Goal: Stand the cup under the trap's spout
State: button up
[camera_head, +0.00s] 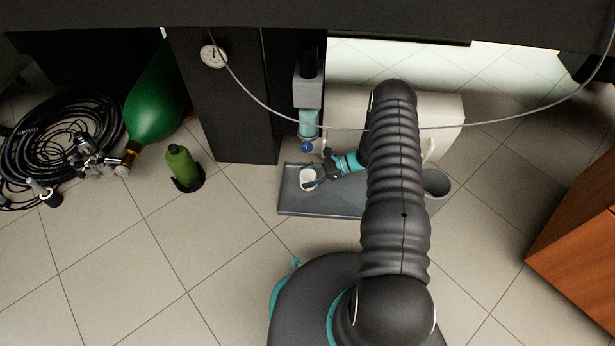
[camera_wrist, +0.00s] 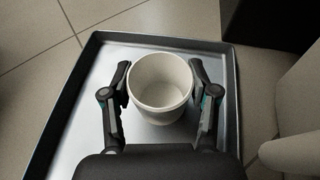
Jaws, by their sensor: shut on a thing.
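A white cup (camera_head: 309,181) is upright over the left part of a grey tray (camera_head: 285,205) on the floor. My gripper (camera_head: 314,184) is shut on the cup, one finger on each side. In the wrist view the cup (camera_wrist: 159,84) sits between the fingers of my gripper (camera_wrist: 160,92), and its inside looks empty. I cannot tell whether the cup touches the tray. The trap (camera_head: 308,118), with a clear bluish bowl and a blue spout (camera_head: 307,146) at its bottom, hangs beyond the cup, above the tray's back edge.
A dark pillar (camera_head: 225,100) with a gauge (camera_head: 213,56) stands left of the trap. A grey pot (camera_head: 436,184) is at the tray's right end. A green bottle (camera_head: 183,166), green cylinder (camera_head: 157,97) and coiled hoses (camera_head: 60,135) are left. A cable (camera_head: 320,126) crosses the view.

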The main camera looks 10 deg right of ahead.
jog(key=shift+f+b, duration=0.35)
jog(key=shift+b, duration=0.1)
dwell(0.4)
jog(key=o, duration=1.2)
notch_tip(320, 180, up, 10)
jog(key=shift+r, duration=0.1)
